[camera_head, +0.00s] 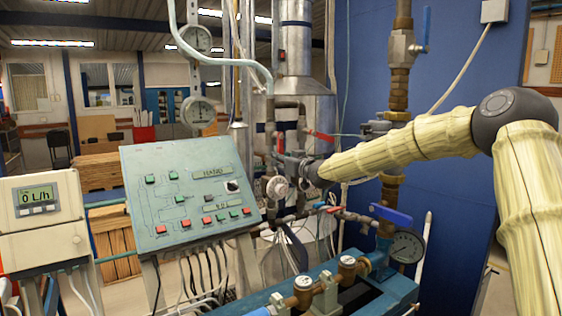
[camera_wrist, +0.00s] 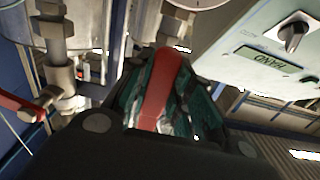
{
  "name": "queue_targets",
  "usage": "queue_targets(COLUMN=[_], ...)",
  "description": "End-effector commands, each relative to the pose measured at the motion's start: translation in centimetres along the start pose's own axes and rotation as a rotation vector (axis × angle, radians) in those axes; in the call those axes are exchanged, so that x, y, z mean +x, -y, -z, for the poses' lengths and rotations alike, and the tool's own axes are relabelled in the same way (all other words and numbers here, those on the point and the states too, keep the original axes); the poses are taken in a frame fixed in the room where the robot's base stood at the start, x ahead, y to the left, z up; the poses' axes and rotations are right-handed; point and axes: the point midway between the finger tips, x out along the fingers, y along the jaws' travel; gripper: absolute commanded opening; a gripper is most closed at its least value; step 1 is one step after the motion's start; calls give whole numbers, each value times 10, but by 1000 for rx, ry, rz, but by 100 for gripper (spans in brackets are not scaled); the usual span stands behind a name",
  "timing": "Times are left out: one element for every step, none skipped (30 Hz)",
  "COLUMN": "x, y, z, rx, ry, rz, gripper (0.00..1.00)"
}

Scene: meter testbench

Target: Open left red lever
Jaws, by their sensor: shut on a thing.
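The left red lever (camera_wrist: 163,88) runs between my gripper's two fingers in the wrist view. My gripper (camera_wrist: 165,95) is shut on it, with the dark green finger pads on either side. In the head view my gripper (camera_head: 287,160) is at the pipework right of the control panel, and a small red part of the left lever (camera_head: 280,143) shows just above it. A second red lever (camera_head: 321,136) is to the right and apart from my gripper; it also shows at the left of the wrist view (camera_wrist: 20,107).
The sloping control panel (camera_head: 190,190) with buttons stands close to the left of my gripper. A blue lever (camera_head: 391,214), a pressure gauge (camera_head: 407,246) and brass fittings are below right. Vertical pipes and a metal cylinder (camera_head: 305,105) crowd the space behind.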

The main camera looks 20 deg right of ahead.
Motion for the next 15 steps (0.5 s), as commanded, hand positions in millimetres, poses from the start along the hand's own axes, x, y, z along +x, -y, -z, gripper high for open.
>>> queue_targets(x=[0, 0, 0, 0, 0, 0, 0, 0, 0, 0, 0, 0, 0, 0, -1], y=[0, 0, 0, 0, 0, 0, 0, 0, 0, 0, 0, 0, 0, 0, 0], z=[1, 1, 1, 1, 1, 0, 0, 0, 0, 0, 0, 0, 0, 0, 0], rx=[4, 4, 4, 3, 3, 3, 2, 2, 2, 2, 1, 1, 1, 1, 1], ry=[-1, -1, -1, -1, -1, -1, -1, -1, -1, -1, -1, -1, -1, -1, -1], rz=[0, 0, 0, 0, 0, 0, 0, 0, 0, 0, 0, 0, 0, 0, 0], gripper=[0, 27, 34, 40, 44, 44, 44, 44, 44, 44, 44, 44, 44, 44, 44])
